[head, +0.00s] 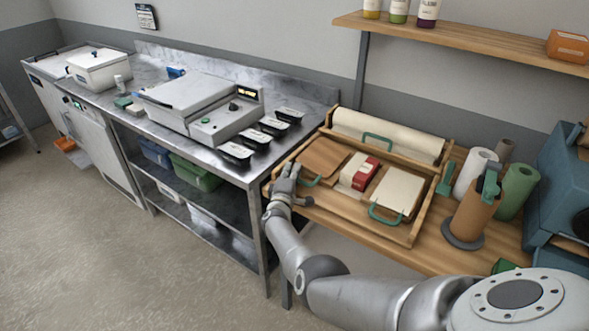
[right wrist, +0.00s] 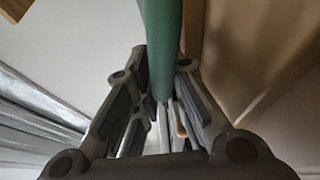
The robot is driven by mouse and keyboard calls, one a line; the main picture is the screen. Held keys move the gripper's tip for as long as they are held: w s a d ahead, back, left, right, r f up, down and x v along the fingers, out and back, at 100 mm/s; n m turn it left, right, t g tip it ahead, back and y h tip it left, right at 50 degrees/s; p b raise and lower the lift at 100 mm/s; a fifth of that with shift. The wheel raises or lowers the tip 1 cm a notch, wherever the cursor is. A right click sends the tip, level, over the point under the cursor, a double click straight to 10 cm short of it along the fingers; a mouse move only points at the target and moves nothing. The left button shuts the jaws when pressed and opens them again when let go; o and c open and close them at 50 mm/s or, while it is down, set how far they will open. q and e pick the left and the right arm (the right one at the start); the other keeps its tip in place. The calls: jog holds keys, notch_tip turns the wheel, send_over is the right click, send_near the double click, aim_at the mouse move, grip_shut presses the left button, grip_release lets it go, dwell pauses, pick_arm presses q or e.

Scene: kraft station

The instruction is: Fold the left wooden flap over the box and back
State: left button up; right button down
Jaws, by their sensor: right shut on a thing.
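A wooden tray (head: 415,236) on the bench holds a brown wooden left flap (head: 324,157) with a green handle (head: 311,182). A red and white box (head: 364,172) sits in the middle of the tray, to the right of this flap. A paler right flap (head: 398,190) with its own green handle (head: 385,214) lies on the other side of the box. My right gripper (head: 288,182) is at the left edge of the tray. In the right wrist view the green handle (right wrist: 162,40) stands between its fingers, which are shut on it. My left gripper is not in view.
A paper roll (head: 390,135) lies at the back of the tray. Upright rolls (head: 519,185) and a brown roll on a stand (head: 470,216) are to the right, by a blue machine (head: 560,170). A steel counter with black trays (head: 235,153) is to the left.

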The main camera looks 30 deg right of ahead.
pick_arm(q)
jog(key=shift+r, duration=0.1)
pick_arm(e)
jog(key=shift+w+f+n, duration=0.1)
jog(key=shift+f+n, duration=0.15)
jog(key=shift+n, duration=0.05)
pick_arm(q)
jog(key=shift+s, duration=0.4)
pick_arm(e)
jog(key=c, duration=1.5)
grip_release()
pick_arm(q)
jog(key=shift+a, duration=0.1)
